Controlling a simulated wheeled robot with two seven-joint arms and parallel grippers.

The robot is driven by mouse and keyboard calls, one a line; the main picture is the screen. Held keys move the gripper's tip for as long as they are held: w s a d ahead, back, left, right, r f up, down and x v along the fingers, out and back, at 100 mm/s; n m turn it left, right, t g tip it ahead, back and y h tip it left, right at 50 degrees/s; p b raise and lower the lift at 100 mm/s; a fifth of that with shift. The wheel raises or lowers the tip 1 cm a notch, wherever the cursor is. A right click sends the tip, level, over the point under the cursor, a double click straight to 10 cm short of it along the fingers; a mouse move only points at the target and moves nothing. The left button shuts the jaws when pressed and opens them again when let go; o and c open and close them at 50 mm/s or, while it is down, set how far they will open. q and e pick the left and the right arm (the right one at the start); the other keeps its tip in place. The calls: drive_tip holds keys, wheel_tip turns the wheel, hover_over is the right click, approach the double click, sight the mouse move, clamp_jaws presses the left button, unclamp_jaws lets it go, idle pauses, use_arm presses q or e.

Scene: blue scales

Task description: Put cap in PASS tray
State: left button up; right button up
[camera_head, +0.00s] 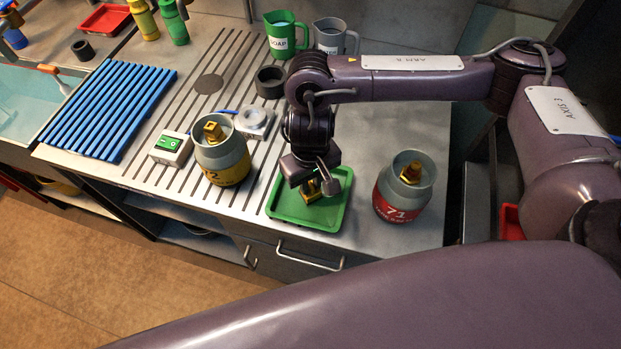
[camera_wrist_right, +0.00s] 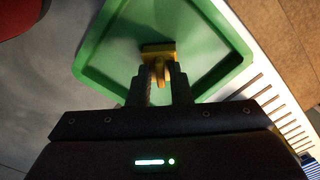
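The cap is a small yellow piece with a raised handle (camera_wrist_right: 158,50), over the floor of the green tray; it also shows under my gripper in the head view (camera_head: 312,190). My right gripper (camera_head: 322,186) points down into the tray, its two fingers (camera_wrist_right: 160,75) closed around the handle. Whether the cap touches the tray floor is hard to tell. The green tray (camera_head: 287,215) lies at the counter's front edge; no PASS label is readable. My left gripper is not in view.
A yellow-banded canister (camera_head: 228,170) stands left of the tray, a red-banded one (camera_head: 397,208) right; both have brass tops. A white scale-like device (camera_head: 253,122), green-faced box (camera_head: 170,148), dark ring (camera_head: 270,82), SOAP jug (camera_head: 283,38) and blue rack (camera_head: 110,108) are around.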

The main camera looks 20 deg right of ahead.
sight(310, 185)
drive_tip(key=shift+o, duration=0.9)
wheel_tip(310, 185, up, 12)
drive_tip(key=p, duration=0.1)
drive_tip(key=shift+r, duration=0.2)
drive_tip(key=shift+f, duration=0.1)
